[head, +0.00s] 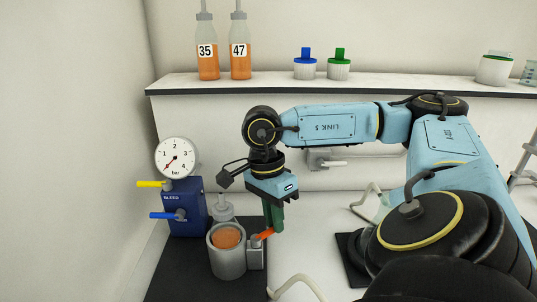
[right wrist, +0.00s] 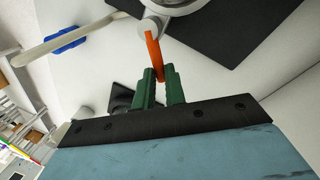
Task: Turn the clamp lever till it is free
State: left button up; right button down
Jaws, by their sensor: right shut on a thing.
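The orange clamp lever (head: 263,235) sticks out from the side of a grey metal holder (head: 228,263) at the lower middle of the head view. In the right wrist view the lever (right wrist: 154,55) runs from a round grey pivot down between the green fingers. My right gripper (head: 273,220) comes down from above and is shut on the lever's free end; it also shows in the right wrist view (right wrist: 160,82). My left gripper is not in view.
A blue bleed box (head: 187,212) with a gauge (head: 177,158), a yellow handle (head: 152,184) and a blue handle (head: 165,215) stands left of the holder. Bottles 35 (head: 208,60) and 47 (head: 240,60) stand on the shelf (head: 400,88) behind.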

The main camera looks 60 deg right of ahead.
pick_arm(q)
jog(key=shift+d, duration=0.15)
pick_arm(e)
jog(key=c, duration=1.5)
grip_release()
jog(key=shift+o, duration=0.2)
